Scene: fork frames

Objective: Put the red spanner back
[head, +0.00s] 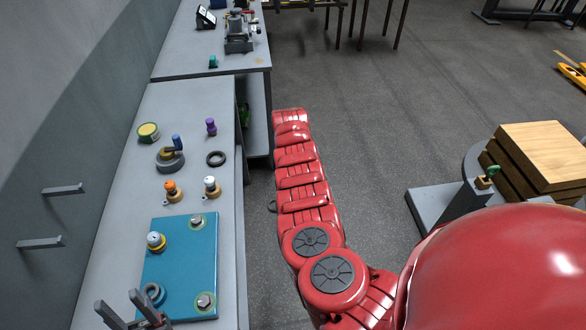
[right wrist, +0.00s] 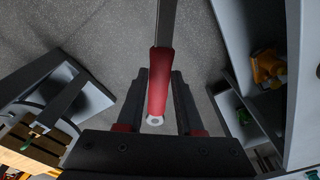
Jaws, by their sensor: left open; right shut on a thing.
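The red spanner (right wrist: 160,85) is between the two dark fingers of my right gripper (right wrist: 159,76) in the right wrist view. Its red handle lies in the grip, with a pale round end near the palm. A grey shaft runs out of the top of that view, so its far end is hidden. The head view shows no spanner and no right gripper. My left gripper (head: 124,309) is open and empty at the bottom left of the head view, by the near end of the blue plate (head: 180,260).
A long grey bench (head: 120,190) holds a yellow-green roll (head: 148,132), a black ring (head: 216,158) and several small parts. Two grey bars (head: 62,190) stick out from the left panel. Wooden blocks (head: 540,155) stand at right. Open floor (head: 390,120) lies between.

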